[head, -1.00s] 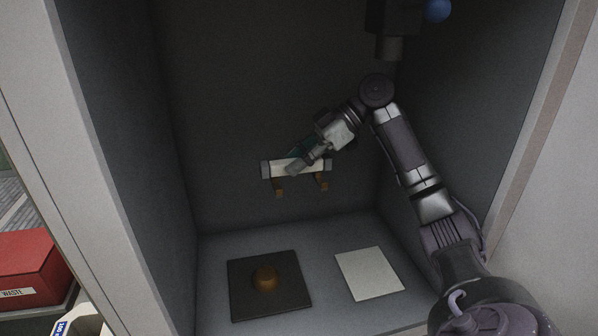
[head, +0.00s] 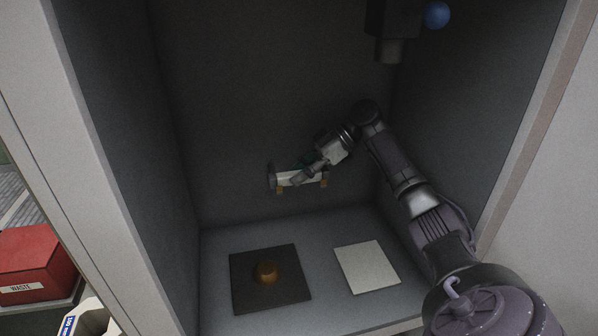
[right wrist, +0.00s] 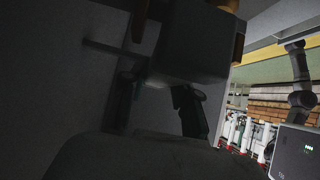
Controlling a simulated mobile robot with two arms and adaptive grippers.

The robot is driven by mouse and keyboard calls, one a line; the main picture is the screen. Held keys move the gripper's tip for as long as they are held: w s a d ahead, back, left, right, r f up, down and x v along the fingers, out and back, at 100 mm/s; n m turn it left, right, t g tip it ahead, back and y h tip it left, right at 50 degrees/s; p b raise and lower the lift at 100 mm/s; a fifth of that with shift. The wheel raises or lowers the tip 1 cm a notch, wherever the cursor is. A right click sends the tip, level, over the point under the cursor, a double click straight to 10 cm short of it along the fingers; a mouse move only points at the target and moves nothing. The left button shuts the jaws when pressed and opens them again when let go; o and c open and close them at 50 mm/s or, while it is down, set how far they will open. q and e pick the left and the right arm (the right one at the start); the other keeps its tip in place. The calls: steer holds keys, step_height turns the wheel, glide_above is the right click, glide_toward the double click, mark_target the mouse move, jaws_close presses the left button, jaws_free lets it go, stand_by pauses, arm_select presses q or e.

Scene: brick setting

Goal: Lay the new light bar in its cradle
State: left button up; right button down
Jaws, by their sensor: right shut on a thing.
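The light bar (head: 286,180) is a short pale bar with a grey end cap on its left end. It is in front of the enclosure's back wall in the head view. My right gripper (head: 297,180) is shut on it near its middle and hides part of it. The cradle shows as two orange-brown prongs (head: 280,189) just below and behind the bar. I cannot tell whether the bar touches them. In the right wrist view the dark fingers of my right gripper (right wrist: 160,100) show, but the picture is too dim to make out the bar. My left gripper is not in view.
A dark square plate (head: 240,290) with a copper-coloured knob (head: 266,271) and a pale square plate (head: 366,267) lie on the enclosure floor. A black fixture (head: 392,18) with a blue ball (head: 437,15) hangs above. A red waste bin (head: 36,262) stands outside, left.

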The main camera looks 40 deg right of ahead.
mark_target(322, 169)
steer(key=c, duration=0.9)
jaws_free()
steer(key=shift+o, duration=0.2)
steer(key=b+v, duration=0.2)
steer(key=v, duration=0.5)
steer(key=shift+s+d+r, duration=0.1)
steer(key=shift+d+r, duration=0.05)
steer(key=shift+r, duration=0.05)
